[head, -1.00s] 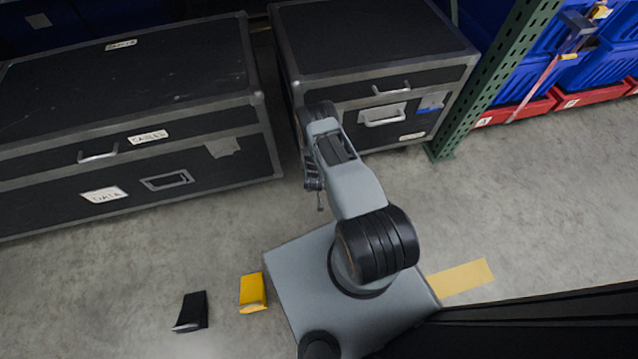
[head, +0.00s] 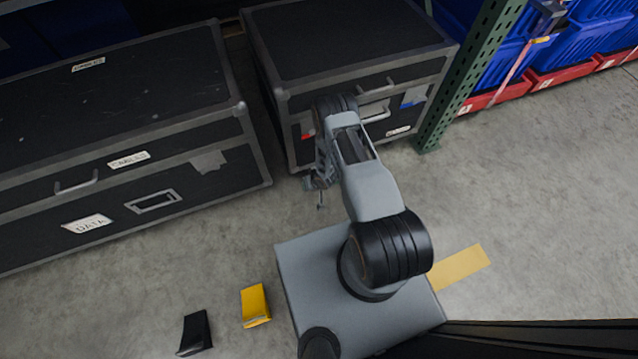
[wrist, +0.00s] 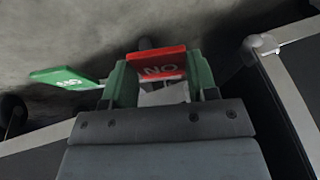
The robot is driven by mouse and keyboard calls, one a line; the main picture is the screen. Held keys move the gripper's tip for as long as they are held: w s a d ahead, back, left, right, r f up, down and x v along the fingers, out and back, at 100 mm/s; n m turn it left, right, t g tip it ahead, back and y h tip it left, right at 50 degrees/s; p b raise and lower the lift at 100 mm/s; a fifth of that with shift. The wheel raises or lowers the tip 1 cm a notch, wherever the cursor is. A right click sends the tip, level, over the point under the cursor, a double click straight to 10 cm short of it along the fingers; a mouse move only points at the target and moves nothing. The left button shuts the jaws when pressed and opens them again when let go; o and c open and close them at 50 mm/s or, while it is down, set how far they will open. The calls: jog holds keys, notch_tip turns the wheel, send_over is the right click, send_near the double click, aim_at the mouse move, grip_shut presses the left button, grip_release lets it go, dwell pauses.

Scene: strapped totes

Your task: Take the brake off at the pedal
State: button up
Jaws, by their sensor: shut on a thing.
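In the wrist view a red pedal (wrist: 160,64) with white letters sits between the two green-tipped fingers of my gripper (wrist: 161,84), which is shut on it. A green pedal (wrist: 64,79), also lettered in white, sticks out to the left, outside the fingers. In the head view my gripper (head: 319,186) is low beside the front bottom edge of the right black case (head: 345,40); my arm partly covers that area, and I cannot make out the pedals there.
A long black case (head: 110,110) stands to the left, with a narrow gap between the cases. A green rack post (head: 465,85) is to the right. A yellow object (head: 255,305) and a black one (head: 195,332) lie on the floor. Yellow tape (head: 460,268) marks the floor at right.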

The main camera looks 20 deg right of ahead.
jog(key=shift+w, duration=0.1)
jog(key=o, duration=1.3)
jog(key=p+v, duration=0.5)
jog(key=v, duration=0.9)
